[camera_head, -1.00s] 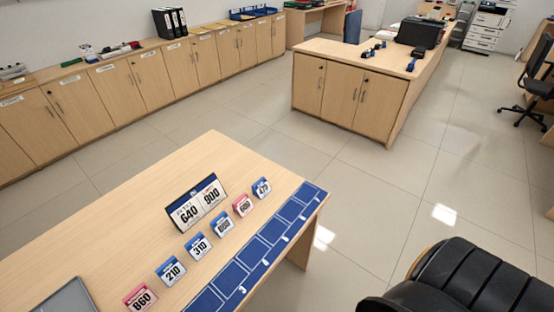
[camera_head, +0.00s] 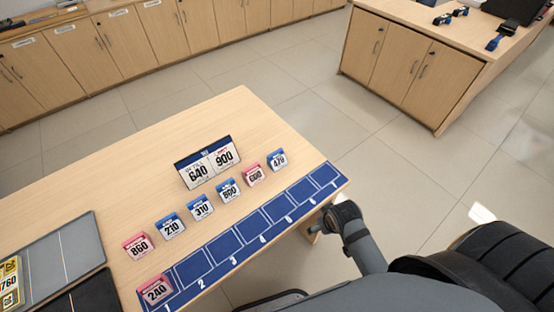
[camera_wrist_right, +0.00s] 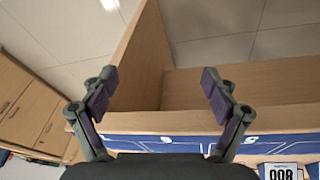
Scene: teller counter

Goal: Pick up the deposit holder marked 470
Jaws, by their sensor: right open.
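The deposit holder marked 470 (camera_head: 277,160) is a small upright card with a blue top and a white face. It stands at the right end of a row of holders on the wooden counter (camera_head: 110,190). My right gripper (camera_head: 318,228) is low beside the counter's right end, apart from the holder. In the right wrist view my right gripper (camera_wrist_right: 158,88) is open with nothing between its fingers, facing the counter's edge. The 470 holder cannot be made out there. My left gripper is not in view.
Other holders stand left of it: pink 660 (camera_head: 252,174), then several more. A larger 640/900 sign (camera_head: 208,163) stands behind. A blue numbered strip (camera_head: 250,238) runs along the front edge, with pink 240 (camera_head: 155,291) at slot 1. A black chair (camera_head: 500,262) is at right.

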